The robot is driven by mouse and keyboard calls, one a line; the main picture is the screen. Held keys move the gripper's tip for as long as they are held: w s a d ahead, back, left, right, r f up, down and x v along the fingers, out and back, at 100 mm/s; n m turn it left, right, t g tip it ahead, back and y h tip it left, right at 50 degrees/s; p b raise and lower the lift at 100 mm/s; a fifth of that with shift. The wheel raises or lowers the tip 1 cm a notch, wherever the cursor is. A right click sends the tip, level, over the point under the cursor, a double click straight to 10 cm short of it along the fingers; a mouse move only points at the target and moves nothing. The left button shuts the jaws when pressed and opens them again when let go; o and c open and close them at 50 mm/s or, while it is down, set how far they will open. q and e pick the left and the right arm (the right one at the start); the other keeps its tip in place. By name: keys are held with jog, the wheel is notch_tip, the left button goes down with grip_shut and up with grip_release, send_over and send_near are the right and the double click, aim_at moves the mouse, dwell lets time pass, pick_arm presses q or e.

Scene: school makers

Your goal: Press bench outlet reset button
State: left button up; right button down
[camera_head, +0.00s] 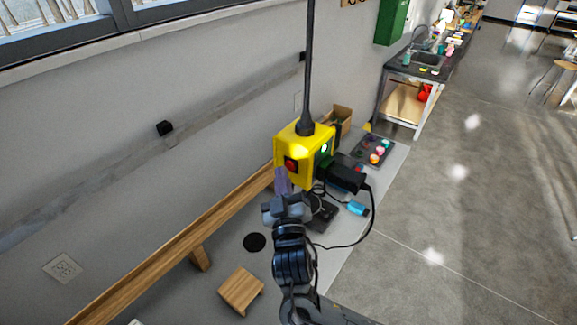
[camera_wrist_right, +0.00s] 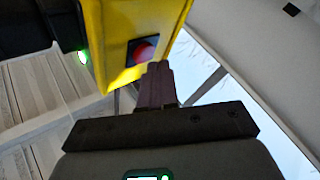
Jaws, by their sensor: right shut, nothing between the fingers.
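A yellow outlet box (camera_head: 310,150) hangs on a dark pole above the bench. Its red button (camera_head: 291,164) sits in a dark square on the face toward the left. My right gripper (camera_head: 282,178) is shut and empty, with its purple-grey fingertips just below the red button. In the right wrist view, the fingertips (camera_wrist_right: 157,74) overlap the lower right edge of the red button (camera_wrist_right: 143,51) on the yellow box (camera_wrist_right: 120,25); I cannot tell whether they touch it. My left gripper is not in view.
A black plug (camera_head: 345,178) with a hanging cable sticks out of the box's right side. A green light (camera_head: 324,147) glows on the box. Open floor lies at right.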

jog(key=shift+s, duration=0.1)
jog(key=shift+s+a+p, duration=1)
jog(key=shift+s+a, duration=1)
jog(key=shift+s, duration=0.2)
